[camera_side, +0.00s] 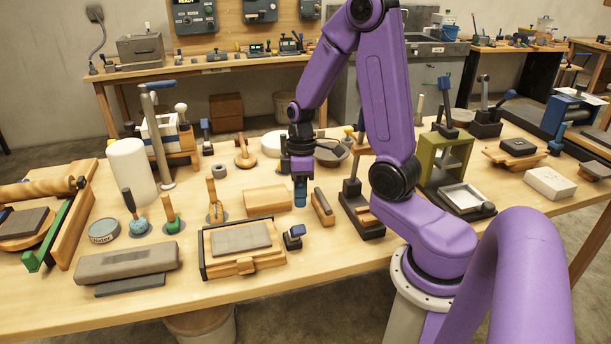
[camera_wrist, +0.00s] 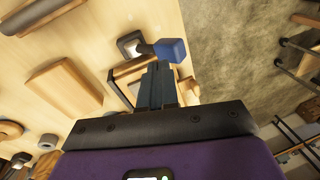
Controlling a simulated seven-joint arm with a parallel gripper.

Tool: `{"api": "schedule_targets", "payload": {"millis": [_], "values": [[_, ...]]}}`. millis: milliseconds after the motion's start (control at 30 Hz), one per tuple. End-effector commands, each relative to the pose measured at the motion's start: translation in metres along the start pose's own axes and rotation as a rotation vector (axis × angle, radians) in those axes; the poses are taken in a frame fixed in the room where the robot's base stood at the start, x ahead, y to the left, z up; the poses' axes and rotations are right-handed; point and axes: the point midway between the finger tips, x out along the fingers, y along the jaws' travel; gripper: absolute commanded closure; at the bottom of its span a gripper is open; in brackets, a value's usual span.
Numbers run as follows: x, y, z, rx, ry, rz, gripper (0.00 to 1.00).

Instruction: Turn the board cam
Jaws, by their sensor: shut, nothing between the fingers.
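The board cam, as I take it, is a small lever with a blue end (camera_side: 297,230) on a pale block with a dark base.
A tan wooden block (camera_side: 266,199) lies left of my gripper, and a narrow wood-and-dark block (camera_side: 323,207) lies close on its right. A dark stand with an upright post (camera_side: 352,190) is farther right. Bare tabletop lies in front of the cam, up to the table's edge.

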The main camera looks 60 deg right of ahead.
Motion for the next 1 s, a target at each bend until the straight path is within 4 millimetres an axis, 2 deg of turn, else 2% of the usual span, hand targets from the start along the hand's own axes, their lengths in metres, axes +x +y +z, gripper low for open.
{"api": "schedule_targets", "payload": {"millis": [633, 1000], "values": [[-0.065, -0.05, 0.007, -0.001, 0.006, 0.006, 1.0], [-0.076, -0.064, 0.009, -0.015, -0.006, 0.008, 1.0]]}}
